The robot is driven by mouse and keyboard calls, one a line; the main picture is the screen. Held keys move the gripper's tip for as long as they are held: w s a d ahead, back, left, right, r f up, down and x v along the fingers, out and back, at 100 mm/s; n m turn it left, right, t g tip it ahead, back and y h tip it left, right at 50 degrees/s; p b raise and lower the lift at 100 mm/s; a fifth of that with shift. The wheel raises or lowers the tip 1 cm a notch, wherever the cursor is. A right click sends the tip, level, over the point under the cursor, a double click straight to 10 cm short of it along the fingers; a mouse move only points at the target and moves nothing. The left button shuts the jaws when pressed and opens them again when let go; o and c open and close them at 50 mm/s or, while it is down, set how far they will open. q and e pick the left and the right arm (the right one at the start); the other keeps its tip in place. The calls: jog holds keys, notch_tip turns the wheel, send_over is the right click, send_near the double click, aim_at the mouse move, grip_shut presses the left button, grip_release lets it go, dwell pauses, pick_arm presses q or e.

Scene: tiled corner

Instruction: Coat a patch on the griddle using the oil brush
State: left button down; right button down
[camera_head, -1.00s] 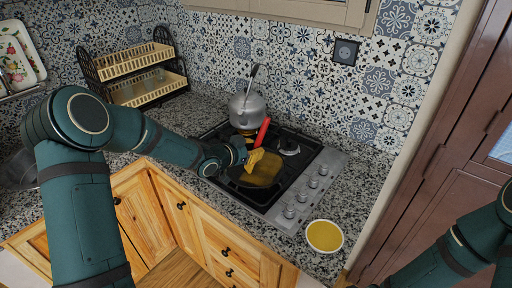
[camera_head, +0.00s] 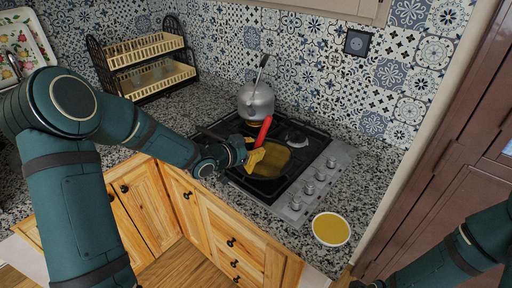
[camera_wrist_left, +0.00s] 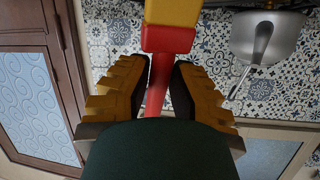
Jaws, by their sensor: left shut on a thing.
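The oil brush's red handle (camera_head: 263,131) stands up out of my left gripper (camera_head: 254,158), which is shut on it over the stove. In the left wrist view the red brush (camera_wrist_left: 168,40) runs between the yellow fingers, with a yellow block at its far end. The dark griddle (camera_head: 262,186) lies on the hob under the gripper, with a yellowish sheen on its surface. The fingers hide the brush's lower end, so I cannot tell whether it touches the griddle. A round bowl of yellow oil (camera_head: 331,229) stands on the counter. My right arm shows at lower right; its fingers are out of view.
A grey kettle (camera_head: 256,101) stands on the hob behind the griddle. Stove knobs (camera_head: 309,188) line the hob's right side. A two-tier rack (camera_head: 150,65) stands at the back left. The speckled counter (camera_head: 195,112) is clear between rack and stove.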

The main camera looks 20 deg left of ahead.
pick_arm(q)
jog(key=shift+w+a+r+p, duration=0.1)
jog(key=shift+a+p, duration=0.4)
jog(key=shift+a, duration=0.2)
jog(key=shift+w+d, duration=0.2)
jog(key=shift+w, duration=1.5)
jog(key=shift+w+d+p, duration=0.2)
jog(key=shift+w+p, duration=0.2)
jog(key=shift+w, duration=1.4)
